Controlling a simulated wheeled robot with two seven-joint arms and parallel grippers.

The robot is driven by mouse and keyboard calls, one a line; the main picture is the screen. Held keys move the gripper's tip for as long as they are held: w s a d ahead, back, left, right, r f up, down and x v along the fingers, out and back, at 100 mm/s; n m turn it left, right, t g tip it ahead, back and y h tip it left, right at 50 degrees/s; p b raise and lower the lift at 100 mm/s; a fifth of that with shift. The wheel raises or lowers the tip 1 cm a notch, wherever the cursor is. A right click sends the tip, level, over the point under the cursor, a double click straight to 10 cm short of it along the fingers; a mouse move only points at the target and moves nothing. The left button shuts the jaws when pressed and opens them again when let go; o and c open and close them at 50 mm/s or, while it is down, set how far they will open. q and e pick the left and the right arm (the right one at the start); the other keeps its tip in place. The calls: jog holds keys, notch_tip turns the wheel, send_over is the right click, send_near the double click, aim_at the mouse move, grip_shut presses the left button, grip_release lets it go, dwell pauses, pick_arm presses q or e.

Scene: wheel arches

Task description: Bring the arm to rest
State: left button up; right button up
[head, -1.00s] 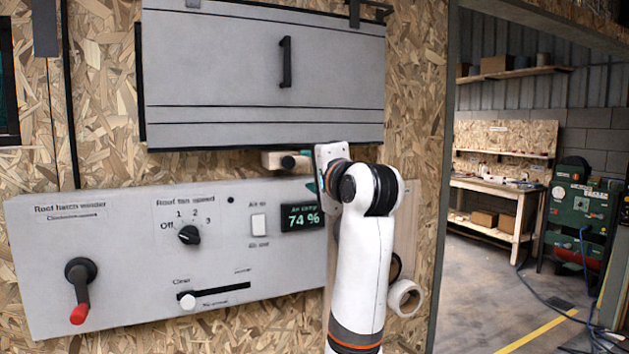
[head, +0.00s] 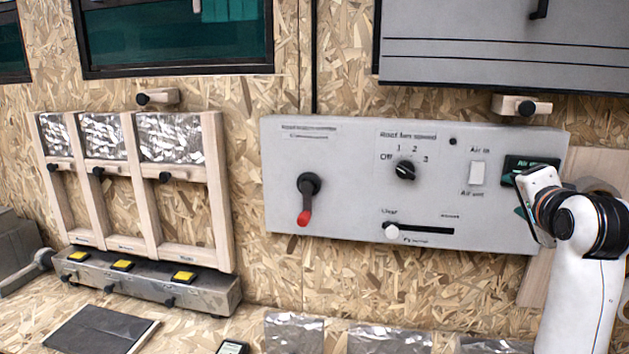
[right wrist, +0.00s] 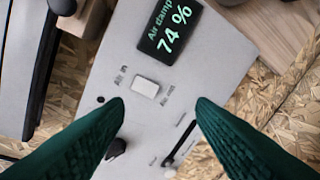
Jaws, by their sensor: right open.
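My right gripper (head: 519,190) is in front of the right end of a grey control panel (head: 340,212). In the right wrist view its two green fingers (right wrist: 160,105) are spread wide with nothing between them, and the panel face shows behind. The white right arm comes up from the lower right corner of the head view. The gripper partly hides the air damp display (head: 528,168), which reads 74 % in the right wrist view (right wrist: 170,30). My left gripper is not in view.
The panel carries a red-handled crank (head: 305,210), a fan knob (head: 404,170), a rocker switch (head: 477,172) and a slider (head: 391,232). A grey hatch (head: 505,50) hangs above. A wooden rack (head: 215,190) and a box with yellow buttons (head: 215,292) stand left.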

jog(key=s+a+f+n+g+y, duration=0.1)
jog(key=s+a+f+n+g, duration=0.15)
jog(key=f, duration=0.75)
jog(key=s+a+f+n+g, duration=0.2)
jog(key=s+a+f+n, duration=0.15)
jog(key=f, duration=0.65)
jog(key=s+a+f+n+g+y, duration=0.1)
jog(key=s+a+f+n+g, duration=0.2)
jog(key=f, duration=0.7)
jog(key=s+a+f+n+g, duration=0.1)
jog(key=s+a+f+n, duration=0.15)
jog(key=s+f, duration=0.4)
jog(key=s+a+f+n+g+y, duration=0.1)
jog(key=s+a+f+n+g, duration=0.15)
jog(key=s, duration=0.75)
jog(key=s+a+f+n+g, duration=0.1)
jog(key=s+a+f+n, duration=0.15)
jog(key=s+f, duration=0.45)
notch_tip(320, 180, down, 23)
jog(key=s+g, duration=0.1)
jog(key=s+d+f, duration=0.2)
jog(key=s+f, duration=0.6)
jog(key=f, duration=0.1)
jog(key=s+d+f+g, duration=0.1)
jog(key=s+f, duration=0.8)
jog(key=shift+d+n, duration=0.35)
jog(key=shift+n, duration=0.1)
